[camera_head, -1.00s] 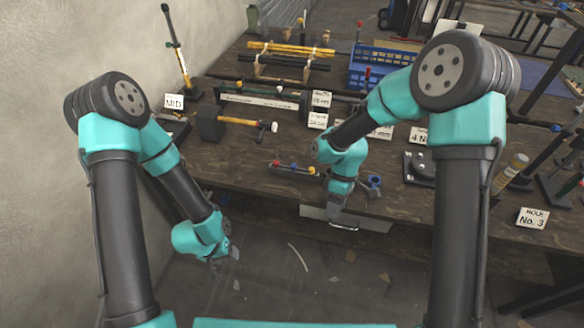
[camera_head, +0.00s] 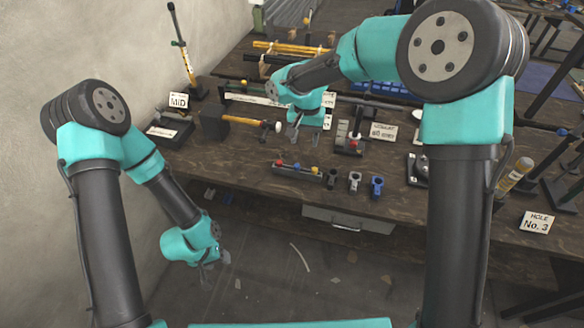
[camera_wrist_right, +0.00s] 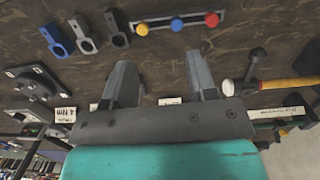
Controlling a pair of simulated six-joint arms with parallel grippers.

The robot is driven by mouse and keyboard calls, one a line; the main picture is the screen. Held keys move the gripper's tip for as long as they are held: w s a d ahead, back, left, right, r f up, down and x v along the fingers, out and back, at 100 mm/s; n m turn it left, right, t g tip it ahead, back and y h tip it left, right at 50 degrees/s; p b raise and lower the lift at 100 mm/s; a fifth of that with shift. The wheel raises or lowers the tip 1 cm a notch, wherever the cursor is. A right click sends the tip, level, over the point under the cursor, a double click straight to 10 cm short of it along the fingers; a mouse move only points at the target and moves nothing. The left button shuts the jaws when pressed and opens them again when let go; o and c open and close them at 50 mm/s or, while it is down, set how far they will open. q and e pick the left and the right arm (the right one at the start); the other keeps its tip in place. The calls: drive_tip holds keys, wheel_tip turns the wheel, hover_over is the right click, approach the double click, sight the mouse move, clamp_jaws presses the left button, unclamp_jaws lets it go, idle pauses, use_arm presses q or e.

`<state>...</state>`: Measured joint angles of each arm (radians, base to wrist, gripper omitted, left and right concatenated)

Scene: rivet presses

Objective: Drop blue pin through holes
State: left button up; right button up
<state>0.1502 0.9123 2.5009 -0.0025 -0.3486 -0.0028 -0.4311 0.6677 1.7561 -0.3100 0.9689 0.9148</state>
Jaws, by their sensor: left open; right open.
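The blue pin (camera_head: 297,166) stands by its round head in a small rack (camera_head: 290,173), between a red and a yellow one. In the right wrist view the blue head (camera_wrist_right: 177,24) is in the rack's middle. Three holed brackets stand right of the rack: dark (camera_head: 332,177), grey (camera_head: 355,180) and blue (camera_head: 376,185). My right gripper (camera_head: 304,133) is open and empty, above the table behind the rack; its fingers (camera_wrist_right: 160,62) also show in the right wrist view. My left gripper (camera_head: 217,257) is open and empty, low in front of the table's edge.
A black-headed mallet (camera_head: 213,122) with a yellow handle lies left of my right gripper. A small press (camera_head: 352,138) stands to its right. A drawer (camera_head: 348,219) sits under the table's front edge. The table is clear just left of the rack.

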drive_tip(key=r+m, duration=0.1)
drive_tip(key=w+a+r+m, duration=0.1)
drive_tip(key=w+a+r+m+t, duration=0.1)
drive_tip(key=r, duration=0.1)
drive_tip(key=shift+r, duration=0.1)
hover_over(297, 166)
drive_tip(key=f, duration=1.2)
drive_tip(key=shift+w+f, duration=0.15)
drive_tip(key=shift+w, duration=0.1)
drive_tip(key=shift+s+f, duration=0.15)
drive_tip(key=shift+f, duration=2.45)
